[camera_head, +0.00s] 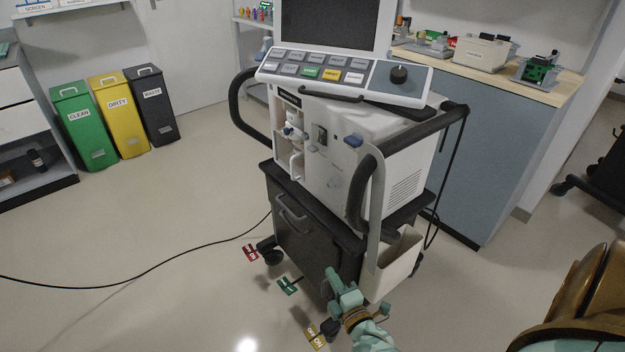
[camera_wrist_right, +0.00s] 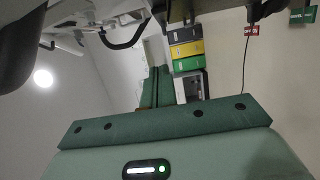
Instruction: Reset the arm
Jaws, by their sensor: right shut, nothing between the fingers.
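My right gripper (camera_head: 331,272) is teal and low in the head view, in front of the ventilator cart's (camera_head: 290,225) dark lower cabinet. Its fingers are together and empty; in the right wrist view the shut green fingers (camera_wrist_right: 158,72) stand upright in the middle. Whether the gripper touches the cart is unclear. The white ventilator (camera_head: 345,140) sits on the cart, with a button panel (camera_head: 340,76) and a dark screen (camera_head: 330,22) above. My left gripper is not in view.
Red (camera_head: 250,253), green (camera_head: 288,286) and yellow (camera_head: 315,338) tags are near the cart's wheels. A white bin (camera_head: 395,265) hangs at its right side. A black cable (camera_head: 130,285) crosses the floor. Green (camera_head: 85,125), yellow (camera_head: 120,118) and dark (camera_head: 153,108) bins stand behind. Floor at left is mostly clear.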

